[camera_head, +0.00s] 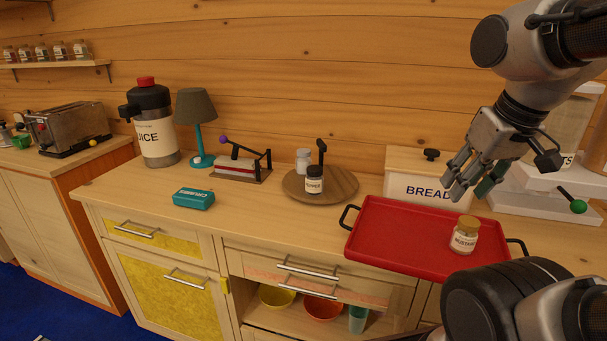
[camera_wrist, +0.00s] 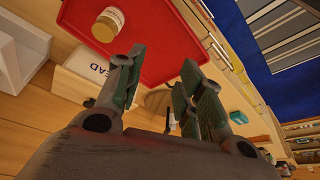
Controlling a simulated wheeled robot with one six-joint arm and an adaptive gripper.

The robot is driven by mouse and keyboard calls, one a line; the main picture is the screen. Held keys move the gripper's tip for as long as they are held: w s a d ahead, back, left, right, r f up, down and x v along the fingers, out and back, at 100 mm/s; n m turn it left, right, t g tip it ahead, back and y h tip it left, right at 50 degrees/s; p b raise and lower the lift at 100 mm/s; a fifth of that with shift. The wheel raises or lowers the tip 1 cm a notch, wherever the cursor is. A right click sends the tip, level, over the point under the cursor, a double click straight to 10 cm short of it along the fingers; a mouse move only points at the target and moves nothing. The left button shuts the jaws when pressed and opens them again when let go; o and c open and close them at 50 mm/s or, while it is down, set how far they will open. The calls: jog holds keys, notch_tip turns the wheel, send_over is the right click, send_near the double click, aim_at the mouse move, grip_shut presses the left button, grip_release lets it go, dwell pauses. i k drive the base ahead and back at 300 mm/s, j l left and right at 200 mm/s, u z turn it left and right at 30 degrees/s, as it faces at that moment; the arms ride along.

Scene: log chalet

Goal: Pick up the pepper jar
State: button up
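The pepper jar (camera_head: 314,182) has a white label and a black cap. It stands upright on a round wooden board (camera_head: 342,184) on the counter in the head view, with a white-capped jar (camera_head: 303,160) close behind it. My gripper (camera_head: 461,181) is in the air right of the board, over the bread box and the back of the red tray. The wrist view shows my gripper (camera_wrist: 165,85) with its green-padded fingers spread apart and nothing between them. I cannot clearly make out the pepper jar in the wrist view.
A red tray (camera_head: 390,235) holds a mustard jar (camera_head: 464,236). The bread box (camera_head: 400,188) stands behind it. Left of the board are a slicer-like device (camera_head: 240,170), a teal box (camera_head: 193,198), a lamp (camera_head: 197,107) and a juice dispenser (camera_head: 155,130). The counter front before the board is clear.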

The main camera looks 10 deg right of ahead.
aim_at(314, 178)
jog(key=i+j+z, duration=0.1)
jog(key=j, duration=0.25)
jog(key=i+j+z, duration=0.1)
jog(key=j, duration=0.3)
jog(key=i+j+z, duration=0.1)
jog(key=j, duration=0.25)
jog(key=i+j+z, duration=0.1)
jog(key=i+j, duration=0.15)
jog(key=j, duration=0.15)
jog(key=i+j+z, duration=0.1)
jog(key=j, duration=0.3)
